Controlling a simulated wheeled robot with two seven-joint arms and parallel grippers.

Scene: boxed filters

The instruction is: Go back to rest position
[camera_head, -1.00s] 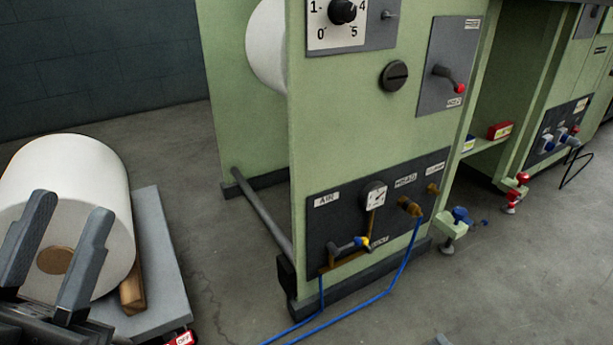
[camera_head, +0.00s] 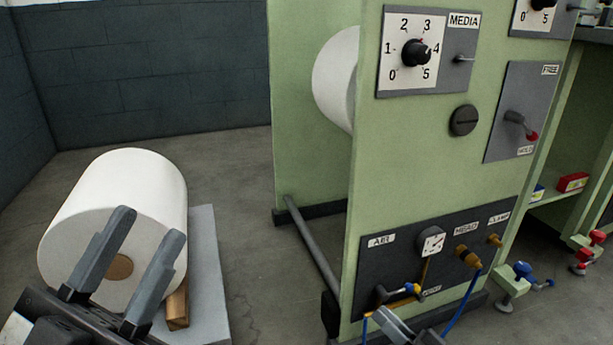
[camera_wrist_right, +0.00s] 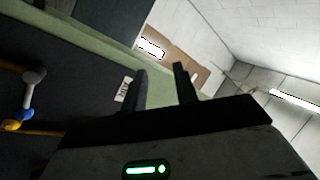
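My left gripper (camera_head: 140,256) is at the lower left in the head view. Its two dark fingers stand apart with nothing between them, in front of the white roll. My right gripper shows only in part at the bottom of the head view (camera_head: 392,326), in front of the machine's lower panel. In the right wrist view its two fingers (camera_wrist_right: 162,86) are apart and empty, near the dark panel with the AIR label (camera_wrist_right: 124,89).
A large white roll (camera_head: 118,210) lies on a grey platform (camera_head: 208,262) with a wooden wedge (camera_head: 177,308). The green machine (camera_head: 425,160) stands to the right, with a dial panel (camera_head: 425,55) and a lower panel (camera_head: 378,262). Grey floor lies between them.

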